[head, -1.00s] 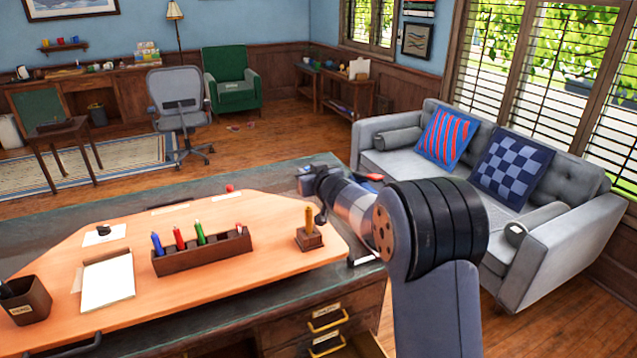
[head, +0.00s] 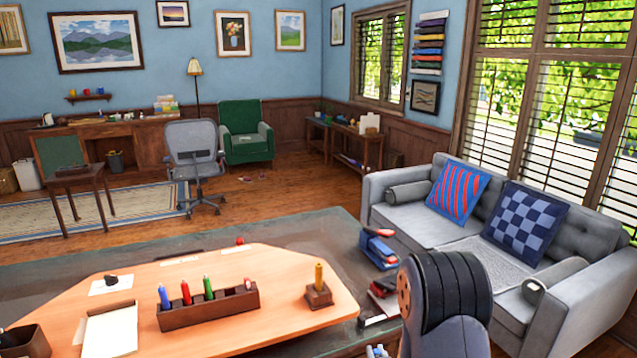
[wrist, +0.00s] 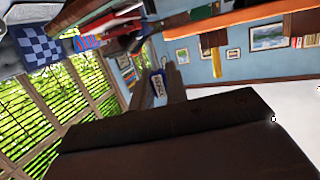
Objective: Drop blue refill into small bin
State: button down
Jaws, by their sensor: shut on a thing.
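In the wrist view, which is tilted and looks upside down, my gripper (wrist: 160,92) shows as two dark fingers. They are shut on a small blue piece with a pale label (wrist: 157,84), which looks like the blue refill. In the head view my gripper and the refill are hidden below the picture, behind my arm. I cannot make out a small bin for certain. A dark basket (head: 115,160) stands on the floor by the far desk, well away from my gripper.
A grey sofa (head: 410,225) stands beyond. A large dark surface fills the lower wrist view.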

jog(key=shift+s+d+f+m+h, duration=0.15)
jog(key=shift+s+d+m+h, duration=0.05)
jog(key=shift+s+d, duration=0.3)
jog(key=shift+s+d+f+m+h, duration=0.1)
jog(key=shift+s+d+m+h, duration=0.1)
jog(key=shift+s+d, duration=0.3)
jog(key=shift+s+a, duration=0.1)
jog(key=shift+a, duration=0.05)
